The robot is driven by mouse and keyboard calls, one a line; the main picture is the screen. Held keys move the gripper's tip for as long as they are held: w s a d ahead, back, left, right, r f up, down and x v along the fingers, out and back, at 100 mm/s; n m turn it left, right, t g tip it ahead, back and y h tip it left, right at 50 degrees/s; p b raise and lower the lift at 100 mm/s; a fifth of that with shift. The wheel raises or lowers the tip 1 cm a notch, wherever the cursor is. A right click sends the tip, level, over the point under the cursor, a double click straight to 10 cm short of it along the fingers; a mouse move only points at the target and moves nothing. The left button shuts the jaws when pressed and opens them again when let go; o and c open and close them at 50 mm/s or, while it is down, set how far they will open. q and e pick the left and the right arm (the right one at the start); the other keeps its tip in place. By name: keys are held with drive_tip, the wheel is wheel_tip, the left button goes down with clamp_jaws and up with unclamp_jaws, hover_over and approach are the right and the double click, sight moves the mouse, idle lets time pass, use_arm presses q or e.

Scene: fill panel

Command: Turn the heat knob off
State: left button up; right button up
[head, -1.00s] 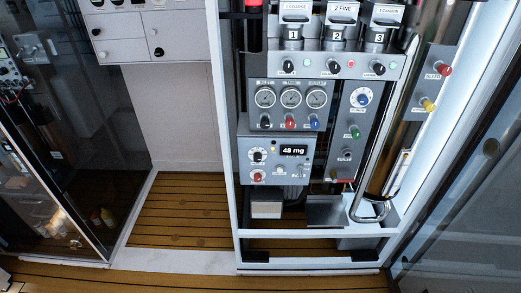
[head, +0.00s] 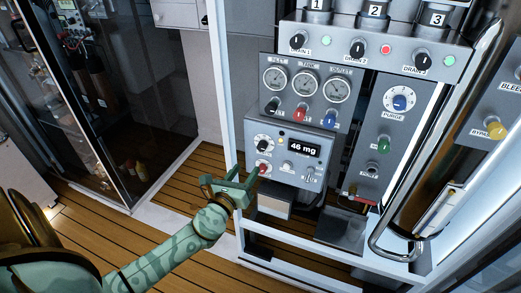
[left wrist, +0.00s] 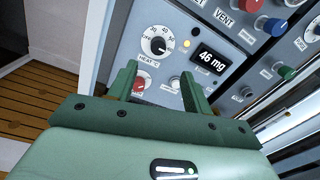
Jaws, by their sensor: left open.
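The heat knob (head: 264,145) is a black knob on a white dial at the upper left of the grey box with the "46 mg" display (head: 304,149). In the left wrist view the heat knob (left wrist: 158,46) shows just beyond my fingertips, above its "HEAT" label, with "OFF" at the dial's left. Where its pointer stands is hard to tell. My left gripper (head: 232,176) is open and empty, in front of the box's lower left. In the left wrist view its two fingers (left wrist: 159,73) point toward the panel, apart from the heat knob. My right gripper is out of view.
A red knob (left wrist: 138,84) sits below the heat knob, close to my left finger. A grey knob (head: 287,165) and a toggle switch (head: 310,174) are beside it. Gauges (head: 307,84) stand above. A curved metal pipe (head: 384,236) runs at the right.

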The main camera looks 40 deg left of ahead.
sight(260, 148)
use_arm(q)
drive_tip(key=w, duration=0.3)
drive_tip(key=w+a+b, duration=0.1)
drive_tip(key=w, duration=0.3)
drive_tip(key=w+a, duration=0.1)
drive_tip(key=w, duration=0.2)
drive_tip(key=shift+w+a+f+b, duration=0.15)
drive_tip(key=shift+w+f+b, duration=0.05)
drive_tip(key=shift+w+b, duration=0.15)
drive_tip(key=shift+w+a+r, duration=0.1)
drive_tip(key=shift+w, duration=0.2)
drive_tip(key=shift+c, duration=0.7)
drive_tip(key=c, duration=0.8)
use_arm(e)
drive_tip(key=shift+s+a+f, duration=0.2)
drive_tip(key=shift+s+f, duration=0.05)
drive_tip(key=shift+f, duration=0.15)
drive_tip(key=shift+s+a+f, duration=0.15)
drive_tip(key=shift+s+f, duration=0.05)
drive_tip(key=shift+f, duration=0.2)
